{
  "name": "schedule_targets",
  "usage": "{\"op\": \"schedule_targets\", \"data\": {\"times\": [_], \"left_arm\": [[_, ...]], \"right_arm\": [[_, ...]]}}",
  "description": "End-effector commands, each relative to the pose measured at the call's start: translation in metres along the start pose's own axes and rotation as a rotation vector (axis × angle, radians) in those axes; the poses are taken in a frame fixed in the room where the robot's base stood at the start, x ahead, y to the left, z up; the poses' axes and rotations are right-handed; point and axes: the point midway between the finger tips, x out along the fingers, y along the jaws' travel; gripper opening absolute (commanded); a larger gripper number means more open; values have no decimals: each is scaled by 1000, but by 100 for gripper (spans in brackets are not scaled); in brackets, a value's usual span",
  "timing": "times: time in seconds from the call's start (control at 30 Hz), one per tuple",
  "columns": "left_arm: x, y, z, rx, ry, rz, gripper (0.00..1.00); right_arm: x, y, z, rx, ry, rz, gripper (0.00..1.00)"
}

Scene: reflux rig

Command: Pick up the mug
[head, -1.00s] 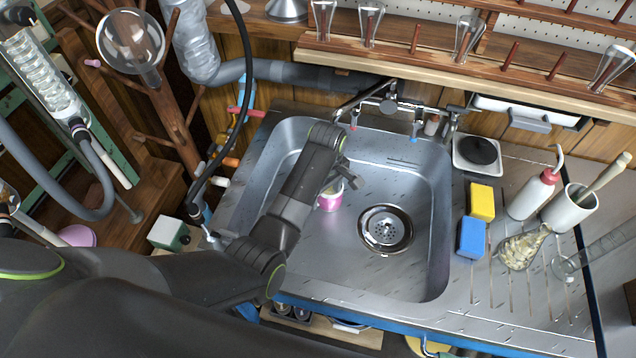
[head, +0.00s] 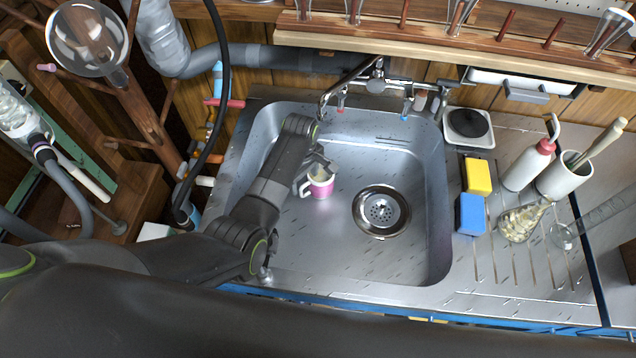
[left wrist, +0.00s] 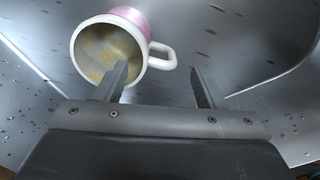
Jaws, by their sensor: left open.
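The mug (head: 322,188) is pink and white and stands in the sink (head: 300,245), left of the drain. Its handle points left in the head view. In the left wrist view the mug (left wrist: 128,22) shows its stained inside, and its white handle reaches into the space ahead of my fingers. My left gripper (head: 318,163) is open over the mug's far side. In the left wrist view the left gripper (left wrist: 158,75) has one finger in front of the mug's rim and the other past the handle, with a gap beside it. It holds nothing. My right gripper is out of view.
The faucet (head: 345,85) arches over the sink's back edge. On the right stand a yellow sponge (head: 478,175), a blue sponge (head: 471,213), a squeeze bottle (head: 527,168) and a white pot (head: 563,178). A black hose (head: 222,95) hangs left of the sink. The basin around the drain is clear.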

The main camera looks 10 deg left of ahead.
Motion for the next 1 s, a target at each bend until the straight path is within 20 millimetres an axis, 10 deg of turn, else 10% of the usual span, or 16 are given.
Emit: {"op": "schedule_targets", "data": {"times": [0.3, 0.67, 1.0], "left_arm": [[47, 0, 0, 1, -1, -2, 63], [55, 0, 0, -1, 0, 0, 63], [55, 0, 0, -1, 0, -1, 21]], "right_arm": [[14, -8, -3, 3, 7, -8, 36], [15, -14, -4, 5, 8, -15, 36], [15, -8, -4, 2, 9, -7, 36]]}}
